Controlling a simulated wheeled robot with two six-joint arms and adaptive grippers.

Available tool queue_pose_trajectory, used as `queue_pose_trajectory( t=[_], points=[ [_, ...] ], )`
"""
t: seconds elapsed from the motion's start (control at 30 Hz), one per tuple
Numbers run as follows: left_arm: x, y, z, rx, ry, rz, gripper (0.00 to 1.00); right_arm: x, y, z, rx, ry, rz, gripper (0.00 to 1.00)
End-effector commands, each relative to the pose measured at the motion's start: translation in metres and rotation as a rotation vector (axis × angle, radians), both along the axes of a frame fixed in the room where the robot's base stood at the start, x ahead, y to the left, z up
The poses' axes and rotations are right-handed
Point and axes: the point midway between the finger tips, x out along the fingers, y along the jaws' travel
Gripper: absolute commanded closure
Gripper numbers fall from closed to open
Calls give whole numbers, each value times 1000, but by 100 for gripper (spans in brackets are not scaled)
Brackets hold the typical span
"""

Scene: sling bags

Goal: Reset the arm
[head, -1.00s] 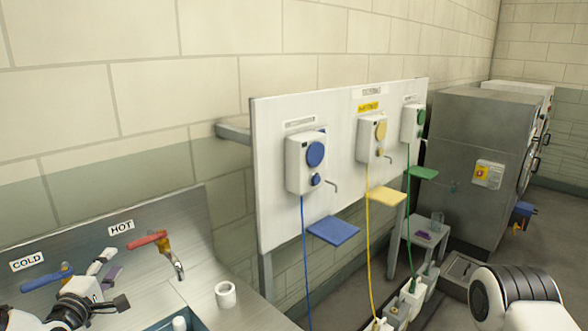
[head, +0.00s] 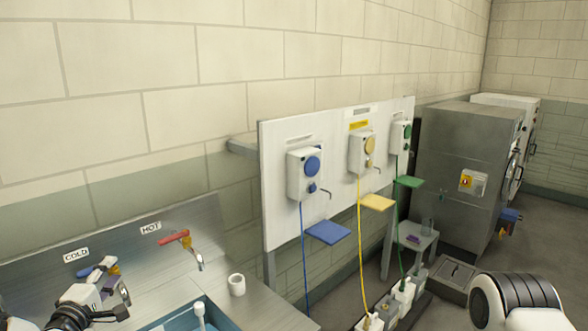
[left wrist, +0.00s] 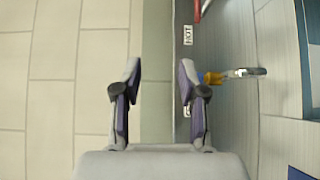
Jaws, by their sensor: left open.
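My left gripper (head: 122,284) is in the lower left of the head view, above the metal sink counter (head: 262,310) and beside the blue COLD tap (head: 97,268). In the left wrist view the two fingers of my left gripper (left wrist: 158,72) stand apart with nothing between them. Behind them are the tiled wall and the counter's steel back panel. My right gripper is out of view; only a white and black part of my right arm shows at the lower right.
A red-handled HOT tap (head: 175,238) and a white cup (head: 237,285) are on the counter, near a blue basin (head: 215,322). A white board (head: 275,205) carries three dispensers with blue, yellow and green hoses. A steel cabinet (head: 450,150) stands beyond a small stool (head: 424,241).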

Motion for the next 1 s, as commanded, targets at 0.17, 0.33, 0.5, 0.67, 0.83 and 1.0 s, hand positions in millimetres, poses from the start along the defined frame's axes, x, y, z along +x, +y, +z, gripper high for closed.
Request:
queue_pose_trajectory(
  t=[0.17,0.33,0.5,0.67,0.83,1.0],
  points=[
    [-6,-34,-43,122,153,-65,58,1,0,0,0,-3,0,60],
    [-20,-68,-90,256,311,-144,58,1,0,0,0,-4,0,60],
    [-52,-106,-149,423,506,-266,58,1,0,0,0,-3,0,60],
    [-115,-151,-223,646,756,-474,58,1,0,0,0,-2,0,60],
    [-210,-187,-288,881,1008,-766,58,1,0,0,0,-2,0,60],
    [-294,-204,-319,1043,1175,-1034,58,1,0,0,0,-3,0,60]
  ],
)
